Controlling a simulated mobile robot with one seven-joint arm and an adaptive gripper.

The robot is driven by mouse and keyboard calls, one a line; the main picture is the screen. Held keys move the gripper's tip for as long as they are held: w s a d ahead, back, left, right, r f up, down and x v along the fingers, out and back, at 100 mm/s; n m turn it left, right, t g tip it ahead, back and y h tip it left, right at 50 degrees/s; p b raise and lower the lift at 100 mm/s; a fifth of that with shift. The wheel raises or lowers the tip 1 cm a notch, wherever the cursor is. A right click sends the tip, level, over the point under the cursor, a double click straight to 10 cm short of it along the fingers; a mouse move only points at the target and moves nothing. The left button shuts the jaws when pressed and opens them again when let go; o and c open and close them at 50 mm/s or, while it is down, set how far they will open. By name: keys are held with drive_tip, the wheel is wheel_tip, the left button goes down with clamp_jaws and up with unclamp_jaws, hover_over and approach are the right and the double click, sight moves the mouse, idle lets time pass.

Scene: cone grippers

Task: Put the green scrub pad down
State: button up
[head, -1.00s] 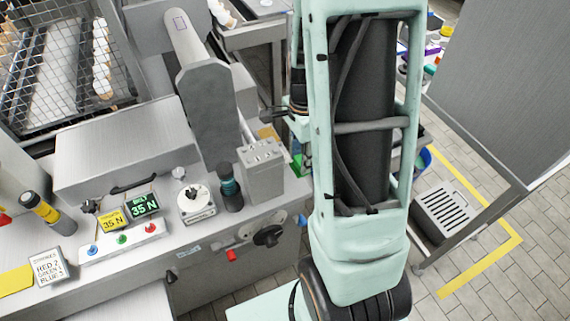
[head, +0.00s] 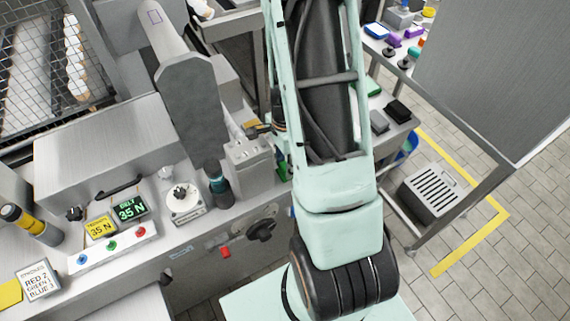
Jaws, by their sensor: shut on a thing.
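My gripper (head: 282,152) is mostly hidden behind my own pale green arm, at the right end of the steel machine bench. It is shut on the green scrub pad (head: 284,172), of which only a small green sliver shows just left of the arm. The pad is beside the grey steel block on the bench corner. I cannot tell whether it touches any surface.
A grey steel block (head: 249,165) and a dark teal-banded cylinder (head: 221,190) stand close left. Right of my arm, a side surface holds a grey block (head: 379,121), a black block (head: 398,111) and a green item (head: 373,87). A slatted grey bin (head: 437,190) stands on the floor.

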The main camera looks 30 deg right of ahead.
drive_tip(key=shift+f, duration=0.2)
drive_tip(key=shift+f, duration=0.2)
drive_tip(key=o, duration=1.1)
drive_tip(key=shift+r, duration=0.1)
wheel_tip(320, 180, up, 12)
drive_tip(key=shift+r+p, duration=0.15)
drive_tip(key=shift+p, duration=0.15)
